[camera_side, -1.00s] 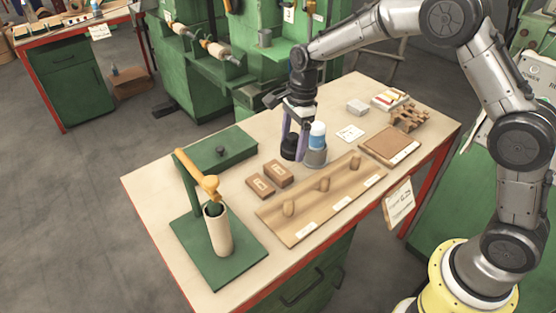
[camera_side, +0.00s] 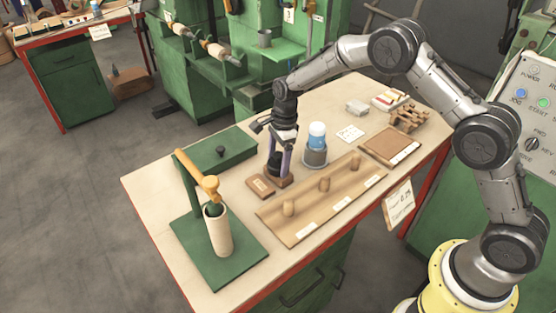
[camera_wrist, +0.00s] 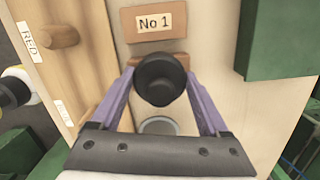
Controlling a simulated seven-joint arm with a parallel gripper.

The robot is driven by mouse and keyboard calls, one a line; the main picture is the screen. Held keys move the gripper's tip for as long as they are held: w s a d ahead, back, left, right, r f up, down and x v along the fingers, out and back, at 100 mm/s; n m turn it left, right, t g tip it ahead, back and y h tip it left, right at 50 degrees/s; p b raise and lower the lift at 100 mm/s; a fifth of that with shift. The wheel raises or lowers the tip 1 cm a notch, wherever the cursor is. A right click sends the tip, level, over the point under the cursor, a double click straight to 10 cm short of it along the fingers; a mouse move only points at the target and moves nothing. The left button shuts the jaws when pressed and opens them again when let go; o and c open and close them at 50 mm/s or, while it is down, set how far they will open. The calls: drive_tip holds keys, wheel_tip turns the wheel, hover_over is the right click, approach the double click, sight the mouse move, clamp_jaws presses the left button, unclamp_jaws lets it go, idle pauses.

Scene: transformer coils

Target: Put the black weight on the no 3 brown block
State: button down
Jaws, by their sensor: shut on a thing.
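My gripper (camera_side: 275,166) points down and is shut on the black weight (camera_wrist: 160,80), which is upright between its purple fingers. The weight also shows in the side view (camera_side: 275,168), low over the right-hand brown block (camera_side: 284,182). Part of that block shows behind the weight in the wrist view (camera_wrist: 183,60); its label is hidden, and I cannot tell whether the weight touches it. The other brown block (camera_side: 260,187) lies just to its left. In the wrist view that other block (camera_wrist: 153,20) reads "No 1".
A wooden board with several pegs (camera_side: 325,200) lies in front. A blue-and-white bottle in a grey holder (camera_side: 316,152) stands close on the right. A green box (camera_side: 220,152) lies behind left, and a green stand with a tan cylinder (camera_side: 218,232) at front left.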

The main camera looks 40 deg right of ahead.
drive_tip(key=shift+w, duration=0.1)
unclamp_jaws()
drive_tip(key=shift+f, duration=0.1)
